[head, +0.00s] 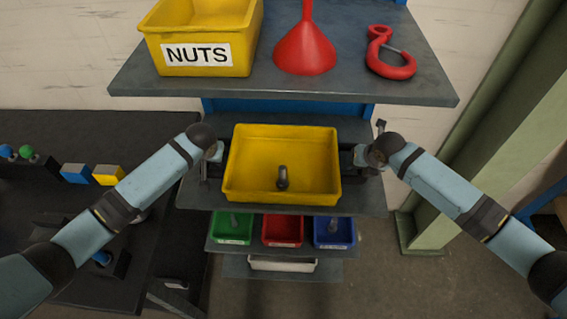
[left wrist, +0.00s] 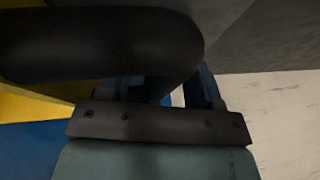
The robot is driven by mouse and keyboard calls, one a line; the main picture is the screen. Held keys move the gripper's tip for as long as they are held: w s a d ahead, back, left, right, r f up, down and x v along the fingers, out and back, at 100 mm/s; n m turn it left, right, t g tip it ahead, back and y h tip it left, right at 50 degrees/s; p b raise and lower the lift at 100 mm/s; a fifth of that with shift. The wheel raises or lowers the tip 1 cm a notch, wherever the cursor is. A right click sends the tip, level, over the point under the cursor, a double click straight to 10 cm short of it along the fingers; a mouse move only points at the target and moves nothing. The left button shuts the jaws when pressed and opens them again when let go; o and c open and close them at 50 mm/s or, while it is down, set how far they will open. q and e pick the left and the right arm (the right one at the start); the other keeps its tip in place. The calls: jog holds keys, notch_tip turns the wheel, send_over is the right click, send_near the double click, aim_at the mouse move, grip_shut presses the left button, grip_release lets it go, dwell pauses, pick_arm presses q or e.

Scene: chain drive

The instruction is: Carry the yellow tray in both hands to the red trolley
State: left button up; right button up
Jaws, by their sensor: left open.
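The yellow tray (head: 250,147) sits on a middle shelf of the rack in the head view, with a small dark upright part (head: 283,178) in it. My left gripper (head: 214,168) is open at the tray's left side. My right gripper (head: 356,157) is at the tray's right side; its fingers are too dark and small to tell open from shut. In the left wrist view, a dark rounded bar (left wrist: 100,45) crosses close in front of my left gripper, and yellow shows at the left edge. Whether the fingers touch the tray is unclear. No red trolley shows.
The upper shelf (head: 180,88) overhangs the tray's back and holds a yellow NUTS bin (head: 198,35), a red funnel (head: 304,45) and a red hook (head: 388,55). Small green, red and blue bins (head: 283,230) stand below. A dark bench (head: 60,215) is left, a green post (head: 475,150) right.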

pick_arm(q)
grip_shut()
pick_arm(e)
grip_shut()
pick_arm(q)
jog(key=shift+w+r, duration=0.1)
jog(key=shift+r, duration=0.1)
pick_arm(e)
jog(key=shift+w+r, duration=0.1)
jog(key=shift+r, duration=0.1)
